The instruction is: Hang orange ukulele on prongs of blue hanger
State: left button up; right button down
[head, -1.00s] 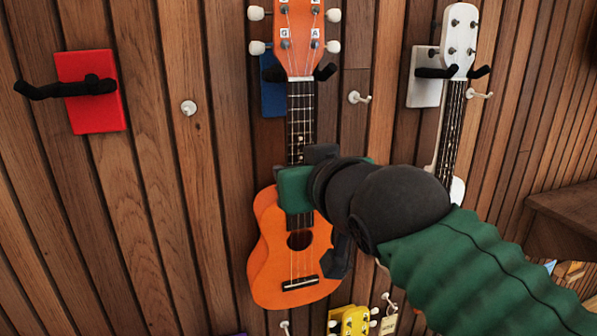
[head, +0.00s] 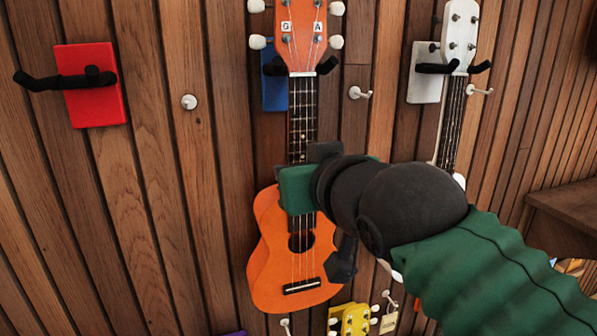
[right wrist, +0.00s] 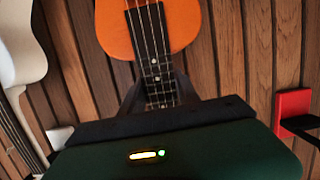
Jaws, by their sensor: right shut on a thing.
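The orange ukulele (head: 272,268) is upright in front of the wall, headstock up. My right gripper (head: 300,186) is shut on its neck just above the body; the right wrist view shows the neck between the fingers (right wrist: 160,94). The blue hanger (head: 274,92) is behind the neck, partly hidden. Its black prongs show on both sides of the neck top, just below the headstock's lower pegs. I cannot tell whether the headstock touches them or is still in front of them. My left gripper is not in view.
A red hanger (head: 92,100) with empty prongs is on the left. A white ukulele (head: 459,38) hangs on a white hanger (head: 424,88) at right. A yellow ukulele headstock (head: 352,320) is below. Small white hooks (head: 359,93) stick out of the slatted wood wall.

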jog(key=shift+s+r, duration=0.1)
jog(key=shift+s, duration=0.05)
jog(key=c, duration=0.8)
grip_release()
jog(key=shift+s+d+b, duration=0.2)
jog(key=shift+s+b, duration=0.05)
jog(key=shift+s, duration=0.25)
jog(key=shift+s+d+b, duration=0.15)
jog(key=shift+s+b, duration=0.1)
jog(key=shift+s, duration=0.25)
